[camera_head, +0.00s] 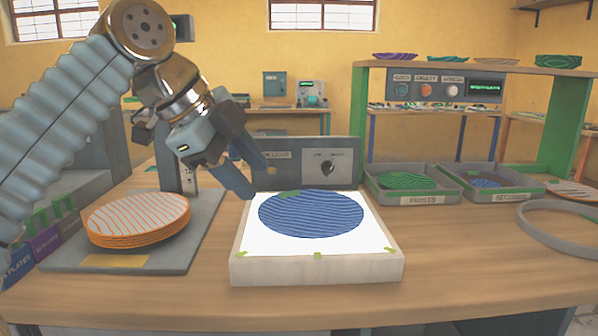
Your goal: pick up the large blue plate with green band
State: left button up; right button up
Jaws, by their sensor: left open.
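A large round blue plate (311,214) with pale wavy lines lies flat on the bright white top of a light box (316,268). A small green mark shows at its far left edge; a full green band cannot be made out. My left gripper (250,178) comes in from the upper left, tilted down. Its jaws are open and empty, above and just left of the plate's far left edge, seemingly apart from it. My right gripper is not in view.
A stack of orange striped plates (138,220) sits on a grey base at left. A grey control box (335,165) stands behind the light box. Trays labelled Firsts (412,199) and Seconds (500,197) and a grey ring (560,240) are at right. The front table is clear.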

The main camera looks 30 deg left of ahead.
aim_at(308, 214)
jog(key=k, duration=1)
